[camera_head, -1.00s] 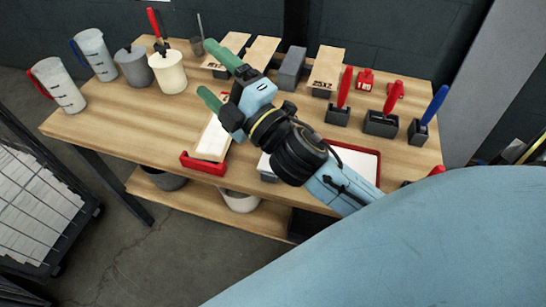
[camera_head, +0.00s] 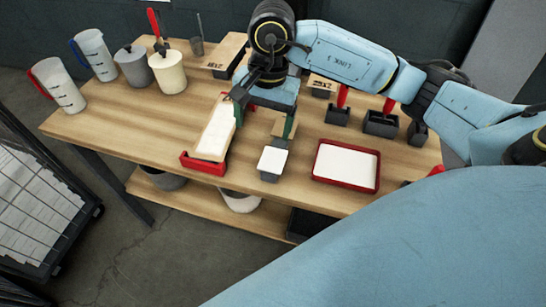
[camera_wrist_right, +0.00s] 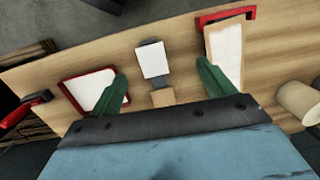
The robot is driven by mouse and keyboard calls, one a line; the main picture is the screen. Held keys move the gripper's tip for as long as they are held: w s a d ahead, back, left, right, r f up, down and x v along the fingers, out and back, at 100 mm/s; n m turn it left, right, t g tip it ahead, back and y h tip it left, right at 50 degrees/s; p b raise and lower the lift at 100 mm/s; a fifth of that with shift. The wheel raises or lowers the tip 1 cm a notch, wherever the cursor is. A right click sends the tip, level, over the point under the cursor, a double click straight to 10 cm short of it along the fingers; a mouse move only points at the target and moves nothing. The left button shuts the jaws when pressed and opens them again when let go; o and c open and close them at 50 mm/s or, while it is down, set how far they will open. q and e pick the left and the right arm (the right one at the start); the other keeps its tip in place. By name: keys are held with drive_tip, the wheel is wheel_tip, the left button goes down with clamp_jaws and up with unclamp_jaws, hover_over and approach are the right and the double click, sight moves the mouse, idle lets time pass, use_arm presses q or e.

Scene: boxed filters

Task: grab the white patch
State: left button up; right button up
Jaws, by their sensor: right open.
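The small white patch (camera_head: 272,160) lies on a dark grey block near the table's front edge; in the right wrist view the patch (camera_wrist_right: 153,60) sits ahead of the fingertips, between their lines. My right gripper (camera_head: 264,122) is open and empty, pointing down just behind the patch, its green fingers spread wide. Its fingertips also show in the right wrist view (camera_wrist_right: 162,74). A small tan block (camera_head: 279,128) is between the fingers, near the right one. My left gripper is not in view.
A red-rimmed tray with a white inside (camera_head: 346,166) lies right of the patch. A long white panel in a red holder (camera_head: 203,165) lies left. Jugs and pots (camera_head: 168,72) stand at the far left. Red-handled tools in dark holders (camera_head: 380,123) stand at the right.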

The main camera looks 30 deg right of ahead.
drive_tip(key=d+h, duration=0.1)
drive_tip(key=d, duration=0.2)
hover_over(273, 159)
wheel_tip(273, 159, down, 7)
drive_tip(key=shift+s, duration=0.15)
wheel_tip(273, 159, down, 6)
drive_tip(key=shift+r+p, duration=0.1)
drive_tip(key=shift+p, duration=0.25)
drive_tip(key=shift+f+b, duration=0.25)
drive_tip(key=shift+b, duration=0.15)
idle(0.4)
drive_tip(key=c, duration=1.1)
